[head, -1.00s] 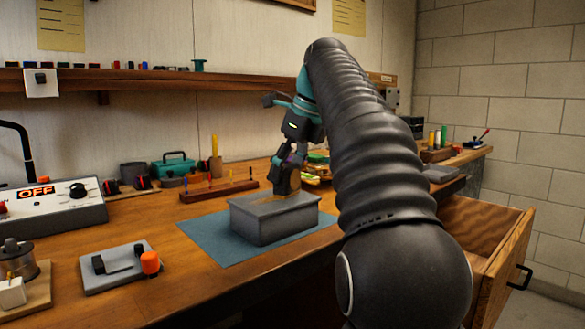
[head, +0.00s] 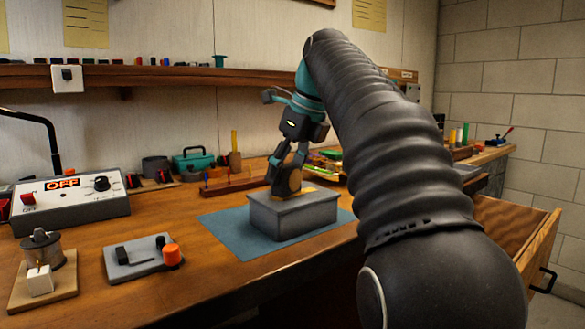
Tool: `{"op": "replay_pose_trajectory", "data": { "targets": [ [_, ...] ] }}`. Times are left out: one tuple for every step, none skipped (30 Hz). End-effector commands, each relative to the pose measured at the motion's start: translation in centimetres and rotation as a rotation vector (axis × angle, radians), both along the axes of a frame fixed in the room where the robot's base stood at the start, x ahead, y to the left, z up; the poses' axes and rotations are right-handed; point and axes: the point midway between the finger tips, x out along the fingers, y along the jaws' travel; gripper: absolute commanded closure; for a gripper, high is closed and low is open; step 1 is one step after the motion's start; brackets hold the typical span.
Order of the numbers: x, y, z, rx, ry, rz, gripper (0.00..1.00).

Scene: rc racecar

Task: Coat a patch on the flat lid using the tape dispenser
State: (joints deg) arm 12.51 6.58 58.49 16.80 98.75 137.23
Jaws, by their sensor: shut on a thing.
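A grey box with a flat lid (head: 293,206) stands on a blue mat (head: 228,232) on the wooden bench. My gripper (head: 285,170) is just above the lid, shut on the tape dispenser (head: 290,181), a dark piece with a tan round side. The dispenser's lower end is at the lid's top; whether it touches is hard to tell. A tan patch (head: 307,190) shows on the lid just right of the dispenser. My fingers hide part of the dispenser.
A control box reading OFF (head: 70,203) stands at the left. A grey plate with an orange knob (head: 172,255) and a burner stand (head: 41,262) lie in front. A teal toolbox (head: 193,160) and wooden rack are behind. An open drawer (head: 510,235) juts out at right.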

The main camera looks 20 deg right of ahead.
Motion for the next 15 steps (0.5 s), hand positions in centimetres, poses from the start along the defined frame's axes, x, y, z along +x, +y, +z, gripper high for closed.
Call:
{"op": "replay_pose_trajectory", "data": {
  "targets": [
    [-0.1,0.5,-0.1,0.000,0.003,0.003,0.76],
    [-0.2,0.7,-0.1,0.000,0.003,0.004,0.76],
    [-0.3,0.9,-0.1,0.000,0.003,0.004,0.76],
    [-0.3,1.0,-0.2,0.000,0.004,0.003,0.76],
    [-0.4,1.1,-0.2,0.000,0.004,0.002,0.76],
    [-0.4,1.2,-0.2,0.000,0.005,0.002,0.76],
    [-0.4,1.3,-0.2,0.000,0.005,0.001,0.76],
    [-0.4,1.3,-0.2,0.000,0.005,0.001,0.76],
    [-0.4,1.4,-0.2,0.001,0.005,0.002,0.76],
    [-0.5,1.5,-0.2,0.001,0.005,0.002,0.76],
    [-0.5,1.6,-0.2,0.000,0.005,0.002,0.76],
    [-0.6,1.9,-0.2,0.001,0.006,0.003,0.76],
    [-0.6,2.1,-0.2,0.001,0.005,0.004,0.76],
    [-0.7,2.3,-0.2,0.001,0.005,0.004,0.76],
    [-0.8,2.6,-0.1,0.001,0.005,0.005,0.76]
  ]
}}
